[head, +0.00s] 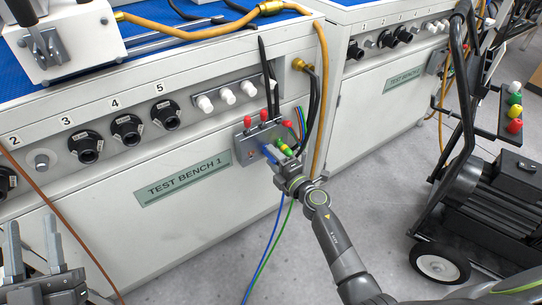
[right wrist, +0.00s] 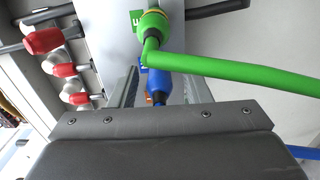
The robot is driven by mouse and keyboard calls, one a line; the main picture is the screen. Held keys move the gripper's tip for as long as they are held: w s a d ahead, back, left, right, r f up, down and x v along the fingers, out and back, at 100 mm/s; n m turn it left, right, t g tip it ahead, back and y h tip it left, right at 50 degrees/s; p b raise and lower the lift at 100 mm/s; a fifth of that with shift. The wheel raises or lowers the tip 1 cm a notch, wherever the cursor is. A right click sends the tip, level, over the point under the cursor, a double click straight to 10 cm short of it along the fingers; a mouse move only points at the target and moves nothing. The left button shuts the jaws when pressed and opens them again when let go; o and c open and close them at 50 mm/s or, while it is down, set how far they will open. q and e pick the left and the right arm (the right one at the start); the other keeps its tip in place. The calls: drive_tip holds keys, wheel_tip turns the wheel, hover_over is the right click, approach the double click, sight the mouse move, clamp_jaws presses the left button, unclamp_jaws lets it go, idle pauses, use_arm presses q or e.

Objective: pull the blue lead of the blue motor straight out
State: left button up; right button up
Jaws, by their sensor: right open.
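The blue lead's plug (head: 269,154) is at the grey socket panel (head: 247,150) on the front of test bench 1. In the right wrist view, the blue plug (right wrist: 157,86) lies between the fingers of my right gripper (right wrist: 160,88). They are open around it, and contact cannot be told. In the head view, my right gripper (head: 283,163) partly hides the sockets. A green lead (right wrist: 235,68) crosses in front of the blue plug. The blue cable (head: 266,245) hangs below. My left gripper (head: 31,230) is open and empty. I cannot make out a blue motor.
Black cables and an orange hose (head: 322,90) hang close by. A black cart (head: 470,190) stands right.

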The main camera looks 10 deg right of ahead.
clamp_jaws()
drive_tip(key=shift+s+d, duration=0.2)
drive_tip(key=shift+s, duration=0.3)
idle(0.4)
drive_tip(key=shift+p+v, duration=0.85)
drive_tip(key=shift+v, duration=1.05)
drive_tip(key=shift+s, duration=0.1)
